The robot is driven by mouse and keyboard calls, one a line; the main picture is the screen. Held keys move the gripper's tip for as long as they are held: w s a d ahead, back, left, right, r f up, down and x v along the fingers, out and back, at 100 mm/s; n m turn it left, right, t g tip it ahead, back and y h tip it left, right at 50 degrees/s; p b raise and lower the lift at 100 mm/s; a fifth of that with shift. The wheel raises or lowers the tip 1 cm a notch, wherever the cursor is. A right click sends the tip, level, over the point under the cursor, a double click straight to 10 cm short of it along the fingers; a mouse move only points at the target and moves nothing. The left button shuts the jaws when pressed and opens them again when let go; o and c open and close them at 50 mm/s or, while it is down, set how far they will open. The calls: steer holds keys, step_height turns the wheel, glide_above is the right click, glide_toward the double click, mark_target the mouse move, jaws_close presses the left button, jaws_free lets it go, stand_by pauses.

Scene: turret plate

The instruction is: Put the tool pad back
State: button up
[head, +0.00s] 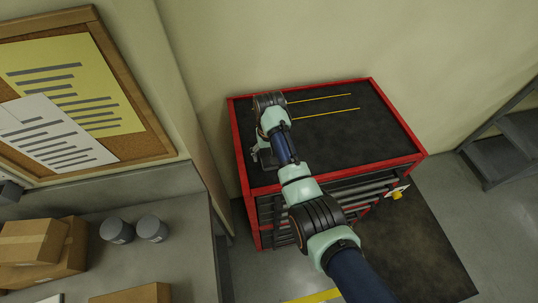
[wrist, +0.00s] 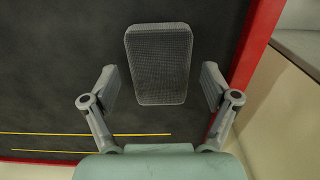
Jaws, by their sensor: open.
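The tool pad (wrist: 158,62) is a dark grey, finely textured rectangle with rounded corners. In the wrist view it lies over the black top of the red tool cabinet (wrist: 60,65), close to the cabinet's red rim. My gripper (wrist: 161,84) is open, with one finger on each side of the pad and a visible gap to each. I cannot tell how high the fingers are above the top. In the head view my gripper (head: 261,156) is at the left part of the cabinet top, and my arm hides much of that area.
Two yellow lines (head: 325,113) mark the otherwise bare cabinet top (head: 365,125). A red raised rim (head: 302,87) borders it. A wall stands behind. A bench with boxes (head: 40,245) and two grey cylinders (head: 152,228) is at the left. Dark steps (head: 505,140) stand at the right.

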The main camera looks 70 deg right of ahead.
mark_target(268, 155)
step_height(268, 155, up, 11)
steer(key=p, duration=0.3)
steer(key=shift+r, duration=0.15)
steer(key=shift+w, duration=0.1)
steer(key=w+a+n+t+h, duration=0.1)
steer(key=w+a+n+t, duration=0.2)
steer(key=w+a, duration=0.55)
steer(key=w+a+n+t+h, duration=0.2)
steer(key=w+a, duration=0.1)
steer(key=a, duration=1)
steer(key=s+a+r+n+t+y, duration=0.1)
steer(key=s+a+r+n+t, duration=0.1)
steer(key=a, duration=0.5)
steer(key=s+a+r+n+t+y, duration=0.1)
steer(key=s+a+r+n+t, duration=0.1)
steer(key=a+r, duration=0.3)
steer(key=s+a+r+n+t+y, duration=0.1)
steer(key=s+a+r+t, duration=0.1)
steer(key=a, duration=0.8)
step_height(268, 155, up, 2)
steer(key=shift+s+a+r+n+t, duration=0.2)
steer(key=shift+s+a+n+t, duration=0.2)
steer(key=shift+t, duration=0.5)
steer(key=shift+w, duration=0.1)
